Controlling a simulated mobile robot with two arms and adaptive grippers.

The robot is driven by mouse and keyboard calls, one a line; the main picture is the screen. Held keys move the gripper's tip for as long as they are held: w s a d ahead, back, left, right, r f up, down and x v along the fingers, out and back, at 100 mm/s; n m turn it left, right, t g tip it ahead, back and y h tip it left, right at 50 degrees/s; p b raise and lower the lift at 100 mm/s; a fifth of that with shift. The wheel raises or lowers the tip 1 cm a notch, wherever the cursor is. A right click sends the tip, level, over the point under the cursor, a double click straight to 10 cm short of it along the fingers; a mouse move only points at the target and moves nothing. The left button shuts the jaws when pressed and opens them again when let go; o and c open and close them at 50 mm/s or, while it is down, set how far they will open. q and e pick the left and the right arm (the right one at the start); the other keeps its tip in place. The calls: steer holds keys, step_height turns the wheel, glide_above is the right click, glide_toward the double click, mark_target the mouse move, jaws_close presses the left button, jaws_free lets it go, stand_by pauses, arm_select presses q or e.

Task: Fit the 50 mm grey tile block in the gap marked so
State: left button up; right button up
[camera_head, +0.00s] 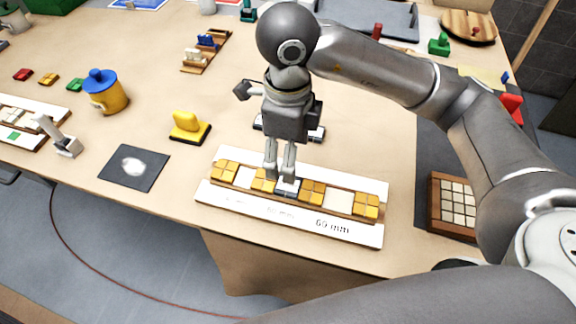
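My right gripper (279,172) points down over a white panel (212,192) near the table's front edge. Its two fingers are close together on a small grey tile block (288,188) with a dark base. The block is at the panel's middle gap, between orange tile groups (262,181) and (312,191). I cannot tell whether it is fully down. White gaps show to its left (245,178) and right (340,201). The label under the right gap reads 60 mm; the other labels are too faint to read surely. My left gripper is not in view.
A yellow handled block (188,127) stands left of the panel, behind a dark mat (133,168). A dark-based object (317,134) is partly hidden behind my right gripper. A blue-lidded yellow pot (106,93) stands farther left. A wooden tile tray (453,207) lies at right.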

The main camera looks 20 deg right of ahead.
steer(key=shift+r, duration=1.15)
